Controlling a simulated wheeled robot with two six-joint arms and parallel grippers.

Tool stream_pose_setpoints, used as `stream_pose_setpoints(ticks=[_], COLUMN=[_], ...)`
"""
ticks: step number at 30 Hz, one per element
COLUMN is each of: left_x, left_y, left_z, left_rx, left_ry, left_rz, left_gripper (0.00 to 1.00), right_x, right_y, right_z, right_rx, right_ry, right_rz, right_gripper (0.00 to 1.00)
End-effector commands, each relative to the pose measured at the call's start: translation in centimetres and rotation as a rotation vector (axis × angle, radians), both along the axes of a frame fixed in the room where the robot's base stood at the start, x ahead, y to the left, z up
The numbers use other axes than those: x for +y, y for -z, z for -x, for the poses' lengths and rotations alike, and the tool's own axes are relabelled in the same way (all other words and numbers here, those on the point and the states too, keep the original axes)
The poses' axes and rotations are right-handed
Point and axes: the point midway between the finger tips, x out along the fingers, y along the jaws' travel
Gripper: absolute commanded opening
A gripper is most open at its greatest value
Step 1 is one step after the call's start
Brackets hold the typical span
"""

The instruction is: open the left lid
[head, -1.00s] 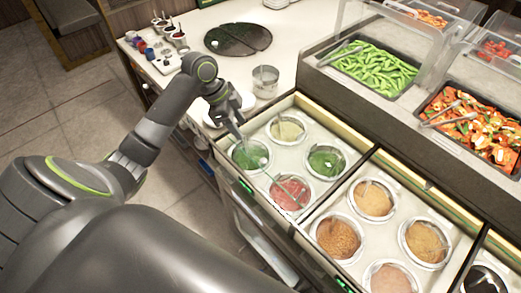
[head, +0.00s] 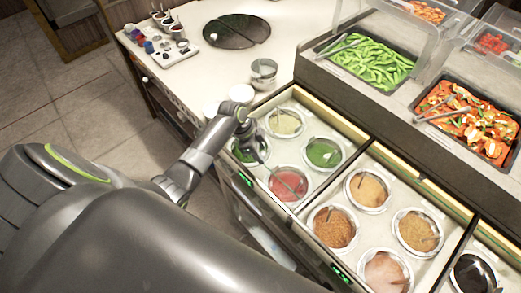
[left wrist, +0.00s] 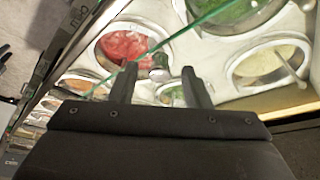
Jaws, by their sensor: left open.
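The left lid (left wrist: 200,17) is a clear pane with a green-tinted edge. In the left wrist view this edge runs diagonally over the sauce wells and past my left gripper's fingertips. In the head view the glass is hard to make out above the left section of wells. My left gripper (left wrist: 160,72) is open, pointing down over these wells; in the head view (head: 263,160) it is between the green and red wells. A small grey-green rounded piece (left wrist: 160,62), perhaps a knob, shows between its fingertips; I cannot tell if they touch it. My right gripper is out of view.
The left section holds a red well (head: 287,184), a green well (head: 323,154) and a pale yellow well (head: 285,122). Brown and orange wells (head: 334,227) fill the section to the right. A metal cup (head: 263,72) stands behind. Food pans (head: 370,60) sit on a raised ledge.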

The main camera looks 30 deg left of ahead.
Motion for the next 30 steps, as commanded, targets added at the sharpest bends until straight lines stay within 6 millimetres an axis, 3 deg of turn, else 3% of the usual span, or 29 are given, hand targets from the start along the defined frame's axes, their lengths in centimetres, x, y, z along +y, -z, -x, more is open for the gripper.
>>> stream_pose_setpoints(ticks=[12, 22, 30], left_x=[-0.29, -0.27, -0.29], left_y=[0.64, 0.62, 0.65], left_z=[-0.10, -0.09, -0.17], left_rx=[0.000, 0.000, 0.000], left_ry=[0.001, 0.001, 0.001], left_rz=[0.000, 0.000, 0.000], left_gripper=[0.44, 0.02, 0.00], right_x=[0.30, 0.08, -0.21], right_y=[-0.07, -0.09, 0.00], right_z=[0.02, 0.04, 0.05], right_rx=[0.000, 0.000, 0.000], right_ry=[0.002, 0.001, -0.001], right_rz=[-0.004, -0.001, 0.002], right_gripper=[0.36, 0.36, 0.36])
